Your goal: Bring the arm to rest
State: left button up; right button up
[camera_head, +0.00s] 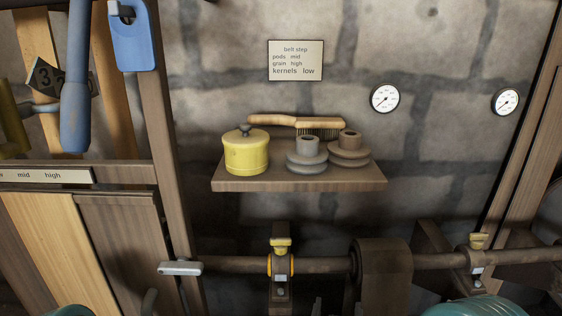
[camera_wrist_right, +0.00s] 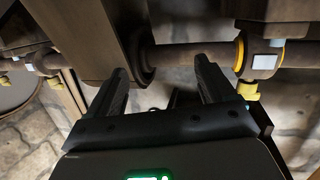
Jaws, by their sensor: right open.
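My right gripper (camera_wrist_right: 161,68) shows in the right wrist view. Its two dark fingers are apart with nothing held between them. The fingertips point toward the horizontal shaft (camera_wrist_right: 190,54), beside the brown drum (camera_wrist_right: 85,35). I cannot tell how far they are from the shaft. In the head view the shaft (camera_head: 325,264) runs along the bottom, through the drum (camera_head: 385,270) and a bearing with a yellow cap (camera_head: 281,246). My left gripper is not in view.
A sign (camera_head: 295,60) and two gauges (camera_head: 385,99) are on the stone wall. A blue tag (camera_head: 133,40) hangs at the left post.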

jog(key=s+d+f+g+y, duration=0.1)
jog(key=s+d+f+g, duration=0.25)
jog(key=f, duration=0.55)
jog(key=s+d+f+g+y, duration=0.25)
jog(key=s+f, duration=0.25)
jog(key=f, duration=0.5)
jog(key=s+a+f+g+y, duration=0.25)
jog(key=s+g, duration=0.25)
jog(key=s, duration=0.4)
jog(key=s+a+f+g+y, duration=0.2)
jog(key=s+a+f+g, duration=0.2)
jog(key=s, duration=0.4)
notch_tip(320, 180, up, 30)
jog(key=p, duration=2.9)
jog(key=shift+f, duration=0.2)
